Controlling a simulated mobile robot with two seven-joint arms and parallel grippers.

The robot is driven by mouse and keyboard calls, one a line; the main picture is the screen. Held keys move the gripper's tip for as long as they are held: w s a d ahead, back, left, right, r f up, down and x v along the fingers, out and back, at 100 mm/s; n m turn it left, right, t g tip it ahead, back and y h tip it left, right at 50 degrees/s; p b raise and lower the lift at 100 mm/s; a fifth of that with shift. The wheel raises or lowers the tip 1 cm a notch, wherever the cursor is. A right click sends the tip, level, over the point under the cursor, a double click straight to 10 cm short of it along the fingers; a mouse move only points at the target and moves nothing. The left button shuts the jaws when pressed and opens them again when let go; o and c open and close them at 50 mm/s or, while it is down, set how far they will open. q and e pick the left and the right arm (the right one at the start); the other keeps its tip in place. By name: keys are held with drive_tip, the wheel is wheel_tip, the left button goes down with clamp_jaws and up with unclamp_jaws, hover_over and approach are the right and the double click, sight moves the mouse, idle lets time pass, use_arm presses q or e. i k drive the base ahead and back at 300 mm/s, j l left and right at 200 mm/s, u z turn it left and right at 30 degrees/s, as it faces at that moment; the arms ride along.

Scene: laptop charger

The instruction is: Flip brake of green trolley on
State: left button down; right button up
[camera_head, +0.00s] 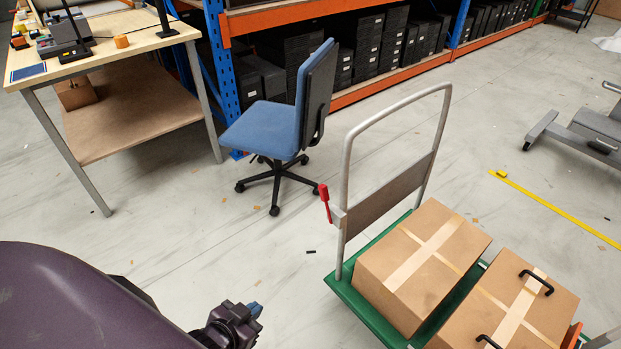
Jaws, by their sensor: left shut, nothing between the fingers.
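The green trolley (360,306) stands at the lower right, with a grey tubular handle (346,170) rising at its far left end. A red brake lever (325,202) sits on the left upright of the handle and points upward. My left gripper (254,310) is at the bottom middle, left of the trolley and apart from it. It is dark with bluish fingertips, which are shut and empty. My right gripper is not in view.
Two cardboard boxes (420,262) load the trolley. A blue office chair (277,128) stands behind it, and a wooden workbench (134,48) is at the upper left. Shelving with black bins (368,47) runs along the back. The floor between my gripper and the trolley is clear.

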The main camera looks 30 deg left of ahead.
sight(323, 189)
drive_tip(key=i+j, duration=0.15)
drive_tip(key=j, duration=0.25)
drive_tip(key=i+j, duration=0.15)
drive_tip(key=j, duration=0.25)
drive_tip(key=i+j, duration=0.15)
drive_tip(key=j, duration=0.2)
drive_tip(key=i+j, duration=0.15)
drive_tip(key=j, duration=0.25)
drive_tip(key=k+l, duration=0.1)
drive_tip(key=l, duration=0.55)
drive_tip(key=k, duration=0.05)
